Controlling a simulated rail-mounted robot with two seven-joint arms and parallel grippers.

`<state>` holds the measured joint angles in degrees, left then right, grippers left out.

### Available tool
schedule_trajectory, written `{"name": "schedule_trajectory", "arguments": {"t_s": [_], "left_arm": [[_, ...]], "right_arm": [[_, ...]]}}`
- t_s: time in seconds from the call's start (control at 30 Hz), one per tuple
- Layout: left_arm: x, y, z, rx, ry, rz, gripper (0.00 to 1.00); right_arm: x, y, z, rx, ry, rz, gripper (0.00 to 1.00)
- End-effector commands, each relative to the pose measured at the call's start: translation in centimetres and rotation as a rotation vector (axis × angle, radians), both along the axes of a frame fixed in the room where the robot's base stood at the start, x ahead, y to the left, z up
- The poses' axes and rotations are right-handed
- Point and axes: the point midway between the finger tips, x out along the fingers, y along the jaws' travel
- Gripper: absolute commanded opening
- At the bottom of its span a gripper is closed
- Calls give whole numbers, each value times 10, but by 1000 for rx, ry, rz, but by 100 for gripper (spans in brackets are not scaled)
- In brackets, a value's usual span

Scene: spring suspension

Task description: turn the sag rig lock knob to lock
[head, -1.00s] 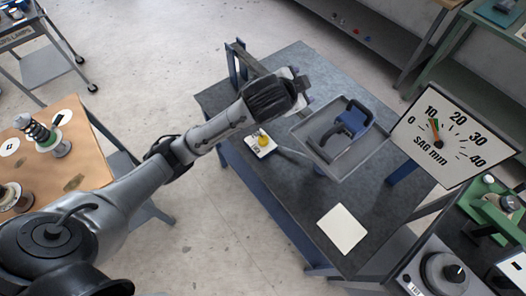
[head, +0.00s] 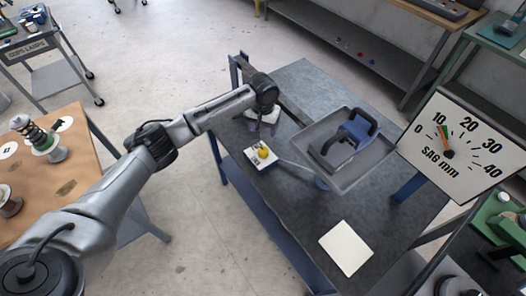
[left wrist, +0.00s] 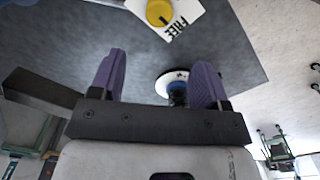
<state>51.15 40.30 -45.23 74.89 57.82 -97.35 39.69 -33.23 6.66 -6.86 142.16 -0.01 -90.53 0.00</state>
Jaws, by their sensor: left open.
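The yellow lock knob (head: 263,152) sits on a small white plate (head: 252,162) on the grey table. In the left wrist view the yellow knob (left wrist: 159,12) shows at the top edge, with a dark mark on it, beside the word FREE on the plate (left wrist: 186,18). My left gripper (head: 262,126) hangs pointing down over the table, just behind the knob and apart from it. Its purple fingers (left wrist: 157,72) are spread with nothing gripped. The sag dial (head: 462,145) stands at the right with its needle near the low end. My right gripper does not show.
A grey tray (head: 375,172) holding a blue handled block (head: 350,138) stands right of the knob. A white sheet (head: 345,248) lies at the table's front. A round blue and white part (left wrist: 170,84) shows beyond the right finger in the left wrist view. A brown bench (head: 75,180) is at left.

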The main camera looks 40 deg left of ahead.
Motion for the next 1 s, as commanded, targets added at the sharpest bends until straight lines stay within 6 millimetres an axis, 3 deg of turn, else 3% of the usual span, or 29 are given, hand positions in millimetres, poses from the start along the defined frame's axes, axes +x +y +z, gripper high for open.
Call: {"name": "schedule_trajectory", "arguments": {"t_s": [0.17, 0.7, 1.0], "left_arm": [[-1, 0, -19, 1, 3, 18, 69], [-1, 0, -113, 2, 1, 15, 69], [0, -1, -135, 1, 0, 13, 69]], "right_arm": [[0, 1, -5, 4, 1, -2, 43], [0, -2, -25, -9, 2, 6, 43], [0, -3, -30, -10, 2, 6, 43]]}}
